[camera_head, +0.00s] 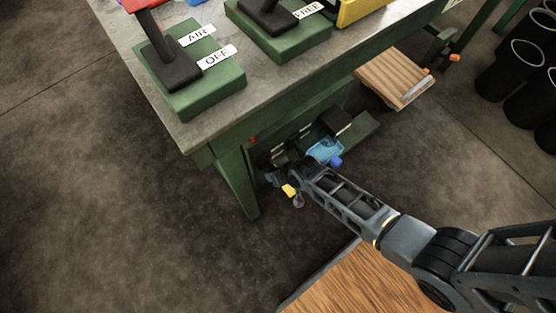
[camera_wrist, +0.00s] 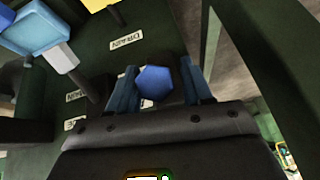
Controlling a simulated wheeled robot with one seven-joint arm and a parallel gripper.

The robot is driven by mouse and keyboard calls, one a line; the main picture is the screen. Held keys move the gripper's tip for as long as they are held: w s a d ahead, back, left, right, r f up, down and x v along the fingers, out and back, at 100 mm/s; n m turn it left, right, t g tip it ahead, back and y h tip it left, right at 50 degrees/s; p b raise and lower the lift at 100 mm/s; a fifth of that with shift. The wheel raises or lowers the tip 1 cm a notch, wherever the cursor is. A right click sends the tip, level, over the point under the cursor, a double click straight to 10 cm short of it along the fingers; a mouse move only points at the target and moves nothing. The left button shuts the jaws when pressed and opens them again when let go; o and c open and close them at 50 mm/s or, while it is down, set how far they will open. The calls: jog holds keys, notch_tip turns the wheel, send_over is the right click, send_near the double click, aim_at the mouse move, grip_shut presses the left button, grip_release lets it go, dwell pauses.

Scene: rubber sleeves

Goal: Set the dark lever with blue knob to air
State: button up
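A blue six-sided knob (camera_wrist: 155,83) sits between the two fingers of my gripper (camera_wrist: 161,88) in the wrist view. The left finger is very close to it or touching; a narrow gap shows at the right. The knob hides its lever, so I cannot tell the lever's colour. Behind it is a dark green panel with a DRAIN label (camera_wrist: 126,41) and other small labels (camera_wrist: 74,96), partly hidden or unreadable. In the head view my gripper (camera_head: 284,183) is low beside the green bench's leg, and an AIR label (camera_head: 197,35) is on a green box on top.
A light blue block (camera_wrist: 33,28) stands at the upper left of the wrist view. The green bench (camera_head: 232,175) has a leg close to my gripper. A wooden board (camera_head: 392,78) and black bins (camera_head: 497,78) are at the right. Open floor lies at the left.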

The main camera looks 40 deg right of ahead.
jog(key=shift+o, duration=0.8)
jog(key=shift+s, duration=0.1)
jog(key=p+v, duration=0.3)
jog(key=v, duration=0.4)
jog(key=shift+s+r, duration=0.15)
jog(key=shift+r, duration=0.15)
jog(key=shift+d, duration=0.1)
